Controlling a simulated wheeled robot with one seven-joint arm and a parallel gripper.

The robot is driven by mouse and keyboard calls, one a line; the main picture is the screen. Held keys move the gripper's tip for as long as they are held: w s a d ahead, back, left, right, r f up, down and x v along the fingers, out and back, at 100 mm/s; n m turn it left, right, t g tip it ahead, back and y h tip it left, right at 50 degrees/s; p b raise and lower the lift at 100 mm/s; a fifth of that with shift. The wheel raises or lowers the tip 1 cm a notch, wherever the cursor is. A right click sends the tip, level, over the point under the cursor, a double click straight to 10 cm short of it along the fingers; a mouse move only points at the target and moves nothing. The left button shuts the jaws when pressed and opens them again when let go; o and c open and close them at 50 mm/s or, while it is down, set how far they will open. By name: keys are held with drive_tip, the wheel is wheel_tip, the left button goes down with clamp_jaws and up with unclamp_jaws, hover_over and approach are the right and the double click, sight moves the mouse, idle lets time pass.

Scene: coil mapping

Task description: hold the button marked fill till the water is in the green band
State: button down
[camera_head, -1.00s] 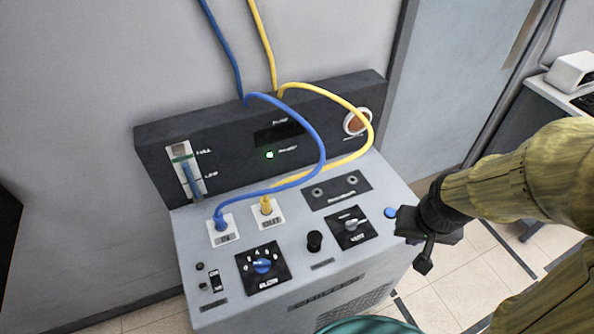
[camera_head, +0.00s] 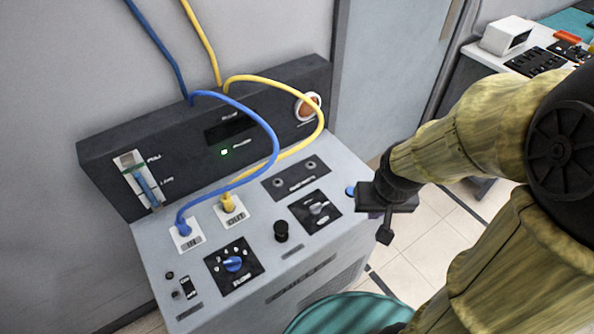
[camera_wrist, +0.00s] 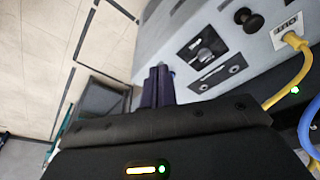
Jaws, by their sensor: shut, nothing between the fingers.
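The upright gauge (camera_head: 137,178) on the machine's dark back panel holds a blue water column (camera_head: 148,188). A greenish band (camera_head: 128,161) lies near its top, and the water appears to stand below it. A round blue button (camera_head: 351,190) sits at the right edge of the grey top; its marking is not readable. My gripper (camera_head: 364,197) is beside this button at its right. In the wrist view my gripper's dark fingers (camera_wrist: 158,86) are shut and empty, pointing at the panel edge. They largely hide the button, and I cannot tell whether they touch it.
Blue (camera_head: 262,118) and yellow (camera_head: 305,97) hoses arch over the panel. A blue-pointer dial (camera_head: 233,264), a black knob (camera_head: 281,231) and another rotary switch (camera_head: 316,208) stand on the top. A teal round thing (camera_head: 340,314) is in front.

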drive_tip(key=shift+w, duration=0.1)
drive_tip(key=w+d+f+n+t+p, duration=0.1)
drive_tip(key=w+d+n+t+p, duration=0.2)
drive_tip(key=w, duration=0.5)
drive_tip(key=w+d+n+t+p, duration=0.1)
drive_tip(key=w+d+n+p, duration=0.15)
drive_tip(key=w+n, duration=0.45)
drive_tip(key=w+a+f+n+y+p, duration=0.4)
drive_tip(key=w+f+n+y+p, duration=0.1)
drive_tip(key=f+n+y, duration=0.1)
drive_tip(key=f+n, duration=0.1)
drive_tip(key=n, duration=0.1)
drive_tip(key=shift+a+n+y, duration=0.3)
drive_tip(key=shift+y, duration=0.1)
drive_tip(key=shift+f, duration=0.15)
wheel_tip(320, 180, down, 9)
drive_tip(key=b, duration=0.6)
idle(1.0)
